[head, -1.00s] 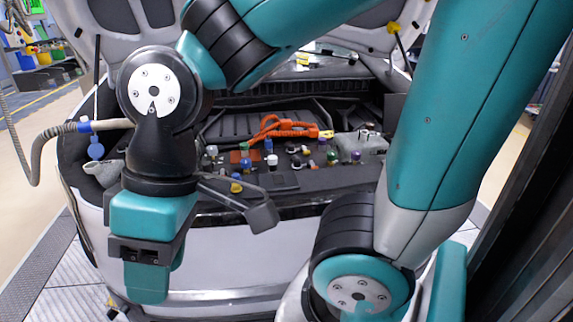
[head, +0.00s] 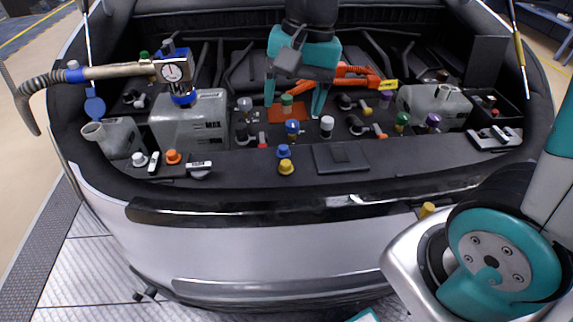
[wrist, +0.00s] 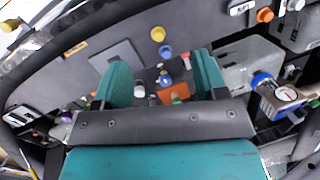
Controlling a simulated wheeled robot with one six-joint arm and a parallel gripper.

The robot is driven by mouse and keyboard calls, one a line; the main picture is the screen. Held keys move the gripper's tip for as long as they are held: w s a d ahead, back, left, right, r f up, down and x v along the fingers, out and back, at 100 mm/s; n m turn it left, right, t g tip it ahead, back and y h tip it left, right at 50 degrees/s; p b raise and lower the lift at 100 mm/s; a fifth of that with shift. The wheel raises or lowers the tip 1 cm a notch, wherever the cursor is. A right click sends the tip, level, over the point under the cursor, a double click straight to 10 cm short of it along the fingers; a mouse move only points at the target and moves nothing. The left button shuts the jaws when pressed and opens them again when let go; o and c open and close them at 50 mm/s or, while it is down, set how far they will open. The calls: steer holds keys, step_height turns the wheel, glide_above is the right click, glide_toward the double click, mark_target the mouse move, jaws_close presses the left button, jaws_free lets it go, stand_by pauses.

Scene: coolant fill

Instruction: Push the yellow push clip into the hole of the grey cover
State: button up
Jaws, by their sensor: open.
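A yellow knob-like piece (head: 286,167), likely the push clip, stands on the dark front panel beside a blue one (head: 283,151). It also shows in the wrist view (wrist: 157,33). Another yellow piece (head: 427,209) sits near the front edge at right. A flat dark grey square plate (head: 340,157) lies right of the clip, perhaps the cover; no hole is clear. My gripper (head: 295,106) points down over the middle of the engine bay, behind the yellow piece. Its teal fingers are apart in the wrist view (wrist: 160,62), with nothing held between them.
An orange plate (head: 274,114) and green cap (head: 287,101) show near my fingers. Several coloured caps crowd the bay. A grey tank with a gauge (head: 173,72) and hose is at left, an orange cable (head: 350,82) behind. The front panel has free room around the square plate.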

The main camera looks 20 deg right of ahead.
steer(key=w+d+f+m, duration=0.3)
steer(key=w+d+m, duration=0.1)
steer(key=w+m, duration=0.2)
glide_above(286, 162)
steer(key=d, duration=0.1)
steer(key=shift+m+h, duration=0.4)
step_height(286, 162, down, 11)
steer(key=shift+d, duration=0.15)
steer(key=f, duration=0.3)
steer(key=a+f, duration=0.1)
steer(key=f, duration=0.2)
steer(key=shift+a+f, duration=0.15)
steer(key=shift+a, duration=0.05)
steer(key=c, duration=1)
